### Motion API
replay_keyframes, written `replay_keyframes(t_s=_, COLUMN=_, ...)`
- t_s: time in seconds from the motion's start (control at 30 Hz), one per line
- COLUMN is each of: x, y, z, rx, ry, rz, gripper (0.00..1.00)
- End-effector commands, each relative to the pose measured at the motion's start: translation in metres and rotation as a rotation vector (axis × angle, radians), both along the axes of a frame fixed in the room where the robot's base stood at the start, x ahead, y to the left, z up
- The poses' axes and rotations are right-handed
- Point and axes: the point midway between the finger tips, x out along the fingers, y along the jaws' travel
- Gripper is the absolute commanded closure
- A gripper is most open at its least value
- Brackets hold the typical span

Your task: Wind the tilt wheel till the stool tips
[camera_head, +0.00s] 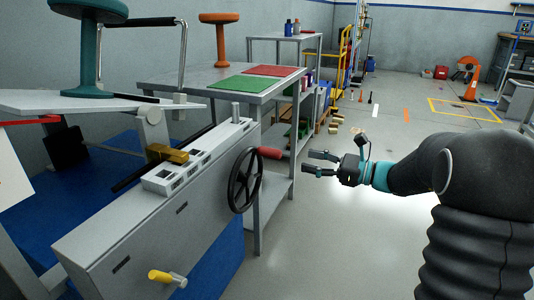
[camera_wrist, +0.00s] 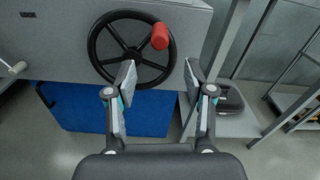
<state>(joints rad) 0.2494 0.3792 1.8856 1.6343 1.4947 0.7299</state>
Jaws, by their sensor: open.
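The tilt wheel (camera_head: 245,180) is a black spoked handwheel on the side of the grey test machine (camera_head: 150,225). Its red handle (camera_head: 270,153) sticks out from the rim, at the upper right of the wheel in the wrist view (camera_wrist: 160,36). The teal stool (camera_head: 87,50) stands on a pale tilting platform (camera_head: 85,103) at the upper left and looks upright. My gripper (camera_head: 312,163) is open and empty, to the right of the wheel and apart from it. In the wrist view its fingers (camera_wrist: 159,82) point at the wheel and red handle.
A grey workbench (camera_head: 195,77) with green and red mats stands behind the wheel, with an orange stool (camera_head: 220,38) on it. A yellow handle (camera_head: 162,276) juts from the machine's lower front. The floor (camera_head: 330,235) right of the machine is clear.

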Motion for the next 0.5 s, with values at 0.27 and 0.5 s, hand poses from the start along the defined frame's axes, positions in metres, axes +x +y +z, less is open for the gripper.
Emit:
replay_keyframes(t_s=0.27, x=0.012, y=0.036, z=0.0, rx=0.001, ry=-0.001, rz=0.003, gripper=0.47)
replay_keyframes(t_s=0.5, x=0.027, y=0.079, z=0.0, rx=0.0, ry=0.0, rz=0.003, gripper=0.47)
